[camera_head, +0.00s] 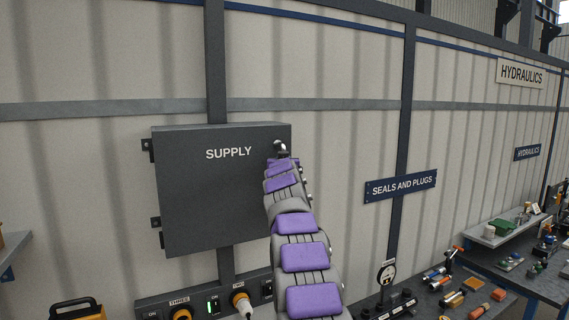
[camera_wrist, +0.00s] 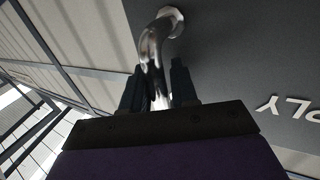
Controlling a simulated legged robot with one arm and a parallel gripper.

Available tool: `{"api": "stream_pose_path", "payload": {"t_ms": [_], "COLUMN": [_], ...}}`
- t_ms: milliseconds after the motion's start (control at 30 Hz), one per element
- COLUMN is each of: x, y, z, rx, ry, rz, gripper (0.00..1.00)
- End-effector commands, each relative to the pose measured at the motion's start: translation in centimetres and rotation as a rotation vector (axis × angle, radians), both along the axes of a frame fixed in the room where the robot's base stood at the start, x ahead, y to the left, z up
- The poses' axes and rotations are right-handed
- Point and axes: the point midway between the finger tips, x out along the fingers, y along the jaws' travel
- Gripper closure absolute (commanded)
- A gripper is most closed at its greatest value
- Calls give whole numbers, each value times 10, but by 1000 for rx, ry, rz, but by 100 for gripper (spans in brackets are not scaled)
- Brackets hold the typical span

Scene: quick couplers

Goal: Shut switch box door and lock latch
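The grey switch box (camera_head: 285,131), marked SUPPLY, hangs on the wall in the head view. Its door (camera_head: 205,200) has hinges on the left and looks flush with the box, though my arm covers much of its right edge. A shiny metal latch handle (camera_head: 280,146) sits near the door's upper right; it also shows in the wrist view (camera_wrist: 152,45) as a bent lever rising from a round base on the dark door. My gripper (camera_wrist: 158,88) has one finger on each side of the lever, which fills the gap between them. The fingertips are hidden in the head view.
A panel (camera_head: 160,303) with switches and plugs sits below the box. A workbench (camera_head: 530,285) with several fittings and tools stands at the right. A SEALS AND PLUGS sign (camera_head: 400,186) is on the wall right of my arm. The wall above the box is clear.

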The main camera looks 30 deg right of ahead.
Motion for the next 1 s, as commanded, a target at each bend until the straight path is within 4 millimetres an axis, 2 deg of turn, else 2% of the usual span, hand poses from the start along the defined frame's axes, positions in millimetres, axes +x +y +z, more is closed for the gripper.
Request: {"api": "stream_pose_path", "payload": {"t_ms": [33, 100, 567, 1000], "x": [0, 0, -6, -42], "y": [0, 0, 0, 25], "z": [0, 0, 1, -2], "rx": [0, -1, 0, 0], "ry": [0, -1, -4, -1], "rz": [0, 0, -1, -1], "gripper": [67, 60, 60, 60]}}
